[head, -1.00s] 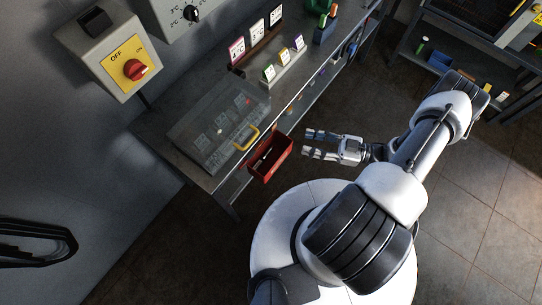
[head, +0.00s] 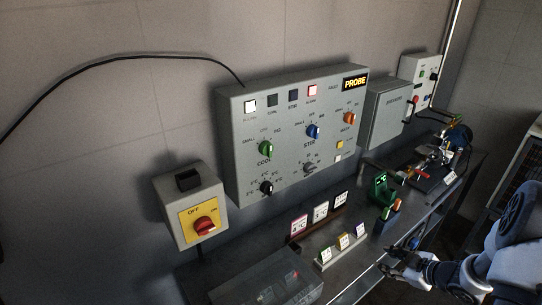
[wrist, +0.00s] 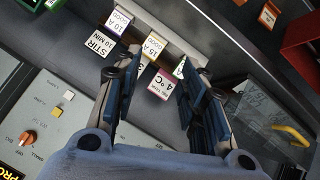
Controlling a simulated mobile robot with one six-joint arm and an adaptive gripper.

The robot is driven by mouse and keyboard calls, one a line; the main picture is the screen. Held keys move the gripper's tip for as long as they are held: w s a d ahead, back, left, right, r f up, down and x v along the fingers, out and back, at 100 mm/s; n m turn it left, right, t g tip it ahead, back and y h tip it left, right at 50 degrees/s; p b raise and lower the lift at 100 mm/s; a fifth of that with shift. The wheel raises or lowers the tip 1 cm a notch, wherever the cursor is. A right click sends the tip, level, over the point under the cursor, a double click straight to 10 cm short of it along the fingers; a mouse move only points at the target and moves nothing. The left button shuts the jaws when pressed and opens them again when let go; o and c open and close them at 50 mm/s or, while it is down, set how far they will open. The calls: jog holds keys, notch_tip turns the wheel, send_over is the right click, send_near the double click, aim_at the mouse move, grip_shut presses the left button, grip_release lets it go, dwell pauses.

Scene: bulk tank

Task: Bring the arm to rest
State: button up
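My gripper (head: 392,258) shows at the lower right of the head view, in front of the bench's front edge. My white and black arm (head: 505,255) reaches in from the right edge. In the wrist view the two dark fingers of my gripper (wrist: 158,95) stand apart with nothing between them. Beyond them lie the bench top and several label cards, among them a 4°C card (wrist: 163,84). The fingers look clear of the cards. Most of my arm is outside the head view.
A control panel (head: 275,123) marked PROBE and a red OFF/ON switch box (head: 188,228) are on the wall. Small coloured cards (head: 343,241) stand on the bench. A clear-lidded box (head: 265,283) sits at the near end. A red bin (wrist: 300,30) shows in the wrist view.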

notch_tip(320, 180, up, 14)
jog(key=w+m+h, duration=0.3)
jog(key=h, duration=0.2)
jog(key=s+a+r+m+h, duration=0.3)
jog(key=s+r, duration=0.4)
jog(key=r, duration=0.3)
jog(key=s+a+r+m+g+y, duration=0.1)
jog(key=s+a+m+g+y, duration=0.1)
jog(key=s+a, duration=0.7)
jog(key=s+a+r+m+g+y, duration=0.1)
jog(key=s+a+m+g+y, duration=0.1)
jog(key=s+a, duration=0.8)
jog(key=s, duration=0.6)
jog(key=shift+r+m+g, duration=0.3)
